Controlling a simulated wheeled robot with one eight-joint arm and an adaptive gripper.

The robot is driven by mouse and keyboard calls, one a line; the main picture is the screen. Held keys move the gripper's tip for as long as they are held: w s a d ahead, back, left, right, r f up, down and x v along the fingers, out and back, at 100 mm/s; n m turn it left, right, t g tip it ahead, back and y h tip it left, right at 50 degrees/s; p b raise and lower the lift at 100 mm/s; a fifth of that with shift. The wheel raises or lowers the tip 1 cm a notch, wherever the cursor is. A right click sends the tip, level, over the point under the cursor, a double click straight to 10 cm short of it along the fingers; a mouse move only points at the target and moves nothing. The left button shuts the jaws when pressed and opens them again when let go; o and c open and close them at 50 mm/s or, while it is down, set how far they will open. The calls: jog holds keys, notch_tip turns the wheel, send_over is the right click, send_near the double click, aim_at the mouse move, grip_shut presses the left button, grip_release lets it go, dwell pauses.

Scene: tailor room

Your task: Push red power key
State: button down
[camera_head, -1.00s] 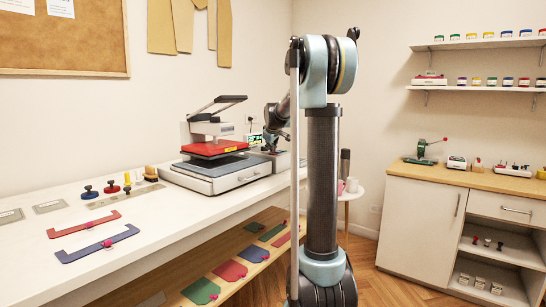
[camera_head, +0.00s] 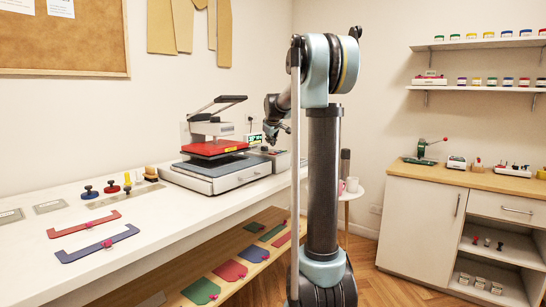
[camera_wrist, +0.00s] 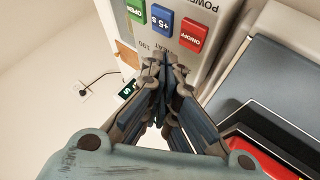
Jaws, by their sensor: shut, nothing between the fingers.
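The red power key (camera_wrist: 194,34) is at the upper right of a row of keys in the wrist view, with "POWER" lettering beside it. A blue key (camera_wrist: 161,20) and a green key (camera_wrist: 135,9) sit to its left on the same grey control box (camera_wrist: 213,60). My gripper (camera_wrist: 163,62) is shut and empty, its fingertips just below the blue and red keys in the picture. I cannot tell its height above the box. In the head view my gripper (camera_head: 271,137) is above the control box (camera_head: 281,160), where the keys are too small to make out.
The heat press (camera_head: 220,172), with a red upper plate, stands left of the control box on the white worktable (camera_head: 150,212). The press also shows at the right in the wrist view (camera_wrist: 288,75). Stamps and coloured frames lie farther left on the table.

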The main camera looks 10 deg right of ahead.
notch_tip(320, 180, up, 4)
jog(key=shift+f, duration=0.1)
dwell(0.4)
jog(key=shift+s, duration=0.1)
jog(key=s+f+m+g, duration=0.1)
jog(key=s+f, duration=0.3)
jog(key=s, duration=0.6)
jog(key=s+d+f+m+g, duration=0.1)
jog(key=s+f+m, duration=0.15)
jog(key=s, duration=0.65)
jog(key=s+f+m+g, duration=0.1)
jog(key=s+f, duration=0.4)
jog(key=s, duration=0.5)
jog(key=s+f+m+g, duration=0.2)
jog(key=s+f, duration=0.8)
jog(key=s, duration=0.3)
jog(key=s+f+m+g, duration=0.1)
jog(key=s+f+g, duration=0.1)
jog(key=s+f, duration=0.8)
jog(key=s, duration=0.4)
jog(key=shift+s+f+m, duration=0.2)
jog(key=shift+f+m, duration=0.05)
jog(key=shift+m, duration=0.1)
jog(key=shift+w+d, duration=0.1)
jog(key=shift+w+f, duration=0.2)
jog(key=shift+w, duration=0.15)
